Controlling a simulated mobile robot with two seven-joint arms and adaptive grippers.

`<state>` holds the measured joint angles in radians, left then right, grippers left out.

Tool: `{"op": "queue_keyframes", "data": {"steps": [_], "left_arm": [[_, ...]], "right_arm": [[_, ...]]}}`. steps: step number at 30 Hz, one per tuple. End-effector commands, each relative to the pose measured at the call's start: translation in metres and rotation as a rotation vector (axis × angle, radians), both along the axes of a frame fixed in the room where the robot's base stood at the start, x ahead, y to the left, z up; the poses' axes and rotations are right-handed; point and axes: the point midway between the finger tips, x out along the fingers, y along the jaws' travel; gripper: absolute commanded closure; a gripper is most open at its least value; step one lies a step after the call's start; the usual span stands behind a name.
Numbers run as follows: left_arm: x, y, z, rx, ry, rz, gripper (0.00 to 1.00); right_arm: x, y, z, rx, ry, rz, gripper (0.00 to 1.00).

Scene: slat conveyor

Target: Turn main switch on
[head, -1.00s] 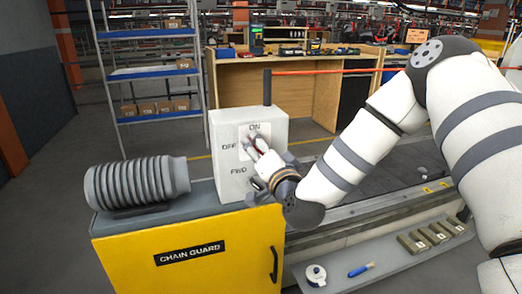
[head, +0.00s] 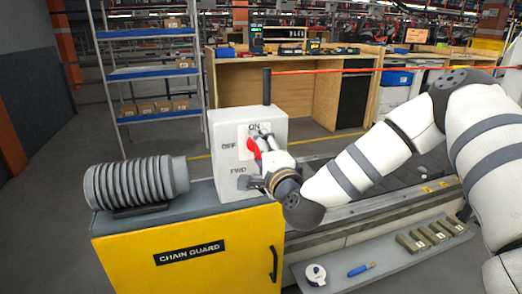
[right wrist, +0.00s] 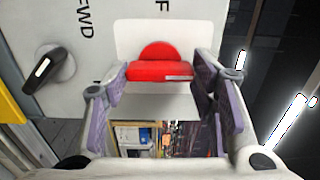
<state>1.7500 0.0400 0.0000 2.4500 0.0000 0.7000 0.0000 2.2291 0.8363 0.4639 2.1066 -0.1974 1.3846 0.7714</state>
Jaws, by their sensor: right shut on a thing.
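The red main switch (head: 254,149) is on the front of a grey-white box (head: 228,185) lettered ON above, OFF at left and FWD below. In the right wrist view the red switch (right wrist: 160,72) sits between the two fingers of my right gripper (right wrist: 160,90), which is shut on it. The white mark on its bar lies at the right end, toward the ON side. In the head view my right gripper (head: 264,142) reaches the box from the right and partly covers the switch. My left gripper is not in view.
A black knob (right wrist: 48,70) with a white mark sits beside the FWD lettering. A ribbed grey cylinder (head: 137,184) lies left of the box, on top of the yellow chain guard (head: 190,250). A tray (head: 400,262) with a tape roll, blue marker and several blocks is at lower right.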

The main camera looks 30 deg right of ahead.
Motion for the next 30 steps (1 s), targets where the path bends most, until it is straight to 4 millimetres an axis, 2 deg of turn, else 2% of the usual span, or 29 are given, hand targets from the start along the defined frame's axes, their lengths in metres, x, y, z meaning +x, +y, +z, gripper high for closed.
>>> {"op": "queue_keyframes", "data": {"steps": [16, 17, 19, 28, 30], "left_arm": [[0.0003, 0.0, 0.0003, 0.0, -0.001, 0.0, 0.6], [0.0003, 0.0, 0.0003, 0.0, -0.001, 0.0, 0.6], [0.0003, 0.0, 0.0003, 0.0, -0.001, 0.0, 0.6], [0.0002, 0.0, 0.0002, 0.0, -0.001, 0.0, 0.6], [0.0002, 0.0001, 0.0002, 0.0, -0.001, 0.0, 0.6]], "right_arm": [[0.0008, 0.0003, 0.0031, 0.025, -0.013, 0.001, 0.76], [0.0008, 0.0003, 0.0032, 0.025, -0.013, 0.001, 0.46], [0.0008, 0.0003, 0.003, 0.024, -0.013, 0.001, 0.3], [-0.0003, 0.0004, 0.0012, 0.023, -0.009, 0.001, 0.28], [-0.006, 0.0019, 0.0009, 0.023, -0.008, 0.001, 0.28]]}}
